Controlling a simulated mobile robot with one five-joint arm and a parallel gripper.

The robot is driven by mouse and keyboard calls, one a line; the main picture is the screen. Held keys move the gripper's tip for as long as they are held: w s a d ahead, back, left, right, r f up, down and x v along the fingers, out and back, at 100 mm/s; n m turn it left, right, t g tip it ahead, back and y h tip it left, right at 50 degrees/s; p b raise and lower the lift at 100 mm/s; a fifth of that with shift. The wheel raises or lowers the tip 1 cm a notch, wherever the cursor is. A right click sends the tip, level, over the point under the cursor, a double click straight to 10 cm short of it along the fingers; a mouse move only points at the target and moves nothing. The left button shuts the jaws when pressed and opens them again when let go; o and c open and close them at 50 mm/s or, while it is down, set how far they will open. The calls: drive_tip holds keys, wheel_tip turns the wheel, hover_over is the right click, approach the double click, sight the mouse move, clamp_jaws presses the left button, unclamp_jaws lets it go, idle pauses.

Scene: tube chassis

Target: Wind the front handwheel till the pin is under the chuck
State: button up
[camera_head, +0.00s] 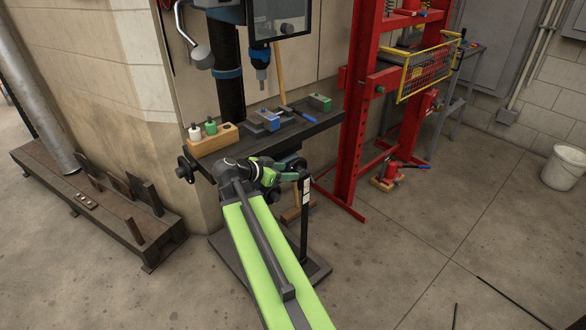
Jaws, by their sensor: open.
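The drill press's grey chuck (262,74) hangs below a blue collar, above the dark work table (262,138). A blue and grey vise (264,120) sits on the table, a little below the chuck in the picture. I cannot make out the pin clearly. A black handwheel (184,168) shows at the table's left end. The front handwheel is not clear; a dark rounded part (295,164) shows at the table's front, partly behind my arm. My gripper (302,177) is open beside that part, below the table's front edge. I cannot tell whether they touch.
A wooden block (211,139) with white and green pieces stands on the table's left. A red press frame (358,110) stands close on the right. Open floor (425,245) lies front right.

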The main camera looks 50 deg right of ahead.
drive_tip(key=p+v, duration=0.5)
drive_tip(key=v, duration=0.7)
drive_tip(key=shift+a+r, duration=0.2)
drive_tip(key=shift+a, duration=0.15)
